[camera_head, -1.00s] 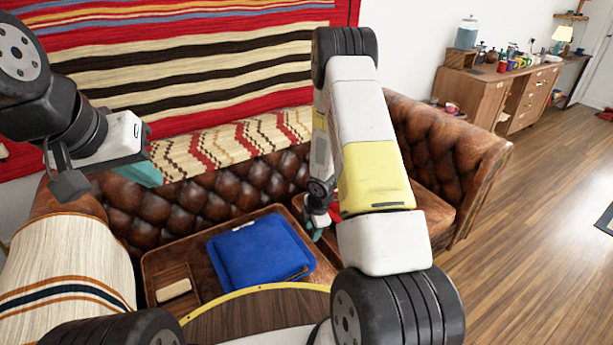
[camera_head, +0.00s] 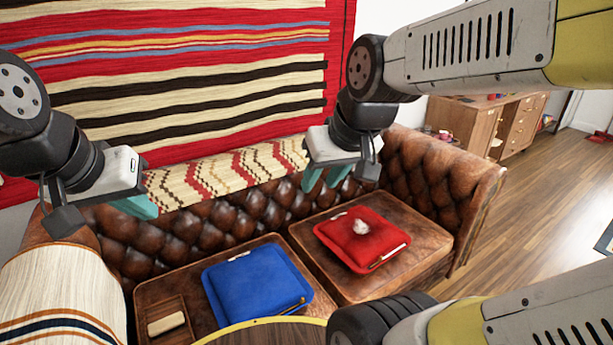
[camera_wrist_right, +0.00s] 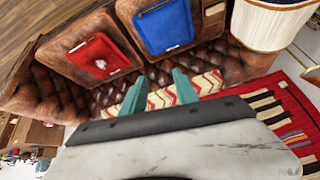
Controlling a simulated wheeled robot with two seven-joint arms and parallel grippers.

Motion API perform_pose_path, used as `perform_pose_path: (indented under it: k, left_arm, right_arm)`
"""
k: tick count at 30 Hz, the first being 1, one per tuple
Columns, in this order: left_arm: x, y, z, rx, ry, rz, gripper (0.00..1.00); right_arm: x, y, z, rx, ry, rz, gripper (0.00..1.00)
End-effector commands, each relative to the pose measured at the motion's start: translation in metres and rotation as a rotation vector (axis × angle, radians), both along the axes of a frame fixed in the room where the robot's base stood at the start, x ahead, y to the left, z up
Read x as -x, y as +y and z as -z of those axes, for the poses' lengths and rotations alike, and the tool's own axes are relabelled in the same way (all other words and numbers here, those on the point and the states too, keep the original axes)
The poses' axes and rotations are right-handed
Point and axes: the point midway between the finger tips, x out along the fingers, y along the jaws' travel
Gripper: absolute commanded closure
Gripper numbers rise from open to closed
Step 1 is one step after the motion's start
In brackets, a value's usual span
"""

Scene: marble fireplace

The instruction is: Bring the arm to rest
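My right gripper (camera_head: 327,176) is raised in front of the sofa's backrest in the head view. Its two teal fingers stand apart with nothing between them; the right wrist view shows the same open fingers (camera_wrist_right: 158,92). My left gripper (camera_head: 138,206) is at the left of the head view, its teal fingers partly hidden behind its own housing, so its opening is unclear. A red cushion (camera_head: 350,232) with a small whitish object (camera_head: 361,227) on it lies on the right sofa seat. A blue cushion (camera_head: 245,285) lies on the left seat. Both cushions are clear of the grippers.
The brown leather sofa (camera_head: 425,240) stands below a striped wall rug (camera_head: 200,90). A cream striped round thing (camera_head: 60,295) is at lower left. A wooden cabinet (camera_head: 480,120) stands at the back right. Wooden floor (camera_head: 545,190) is free at the right.

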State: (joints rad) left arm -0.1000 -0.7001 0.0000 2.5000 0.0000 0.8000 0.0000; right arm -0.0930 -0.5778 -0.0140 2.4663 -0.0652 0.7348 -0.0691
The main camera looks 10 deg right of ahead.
Motion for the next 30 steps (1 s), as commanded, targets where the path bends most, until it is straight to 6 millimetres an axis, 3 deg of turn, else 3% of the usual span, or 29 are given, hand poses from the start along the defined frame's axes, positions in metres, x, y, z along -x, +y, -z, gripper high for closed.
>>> perform_pose_path:
  k: [3,6,30]
  left_arm:
    - [0.0,0.0,0.0,0.0,0.0,0.0,1.0]
    - [0.0,0.0,0.0,0.0,0.0,0.0,1.0]
    - [0.0,0.0,0.0,0.0,0.0,0.0,1.0]
  right_arm:
    - [0.023,0.008,-0.008,-0.064,-0.009,0.044,0.64]
    - [0.032,0.011,-0.01,-0.088,-0.006,0.06,0.64]
    - [0.033,0.012,-0.01,-0.092,-0.006,0.063,0.64]
